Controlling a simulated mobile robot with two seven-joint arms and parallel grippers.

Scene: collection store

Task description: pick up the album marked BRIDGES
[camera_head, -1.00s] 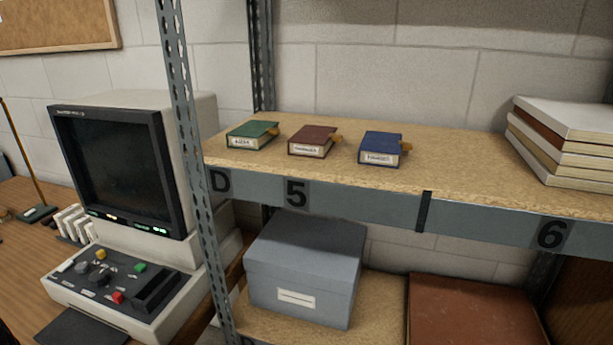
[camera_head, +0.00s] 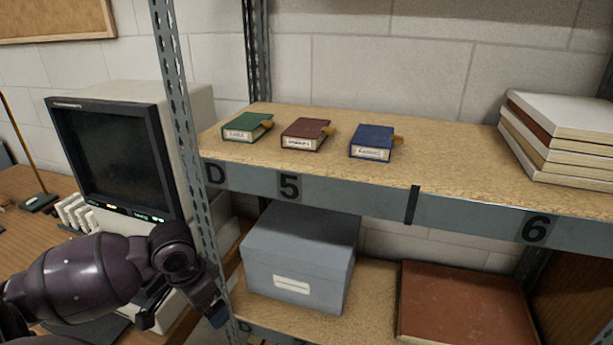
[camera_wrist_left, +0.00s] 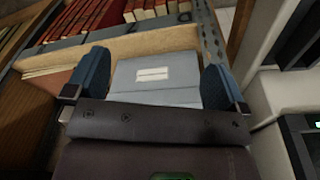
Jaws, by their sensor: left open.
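Three small albums lie flat in a row on the upper shelf in the head view: a green one (camera_head: 246,127), a maroon one (camera_head: 306,133) and a blue one (camera_head: 374,141). Each has a pale label on its front edge and a tan tab at its right side. The lettering is too small to read, so I cannot tell which is marked BRIDGES. My left gripper (camera_head: 183,305) is low at the left, in front of the shelf post and below the albums. In the left wrist view its blue fingers (camera_wrist_left: 156,80) are apart and hold nothing. My right gripper is out of view.
A grey box (camera_head: 298,257) and a brown-red box (camera_head: 467,304) stand on the lower shelf. The grey box also shows beyond the fingers in the left wrist view (camera_wrist_left: 155,88). A perforated post (camera_head: 180,120) rises beside the monitor (camera_head: 118,160). Books (camera_head: 563,137) are stacked at right.

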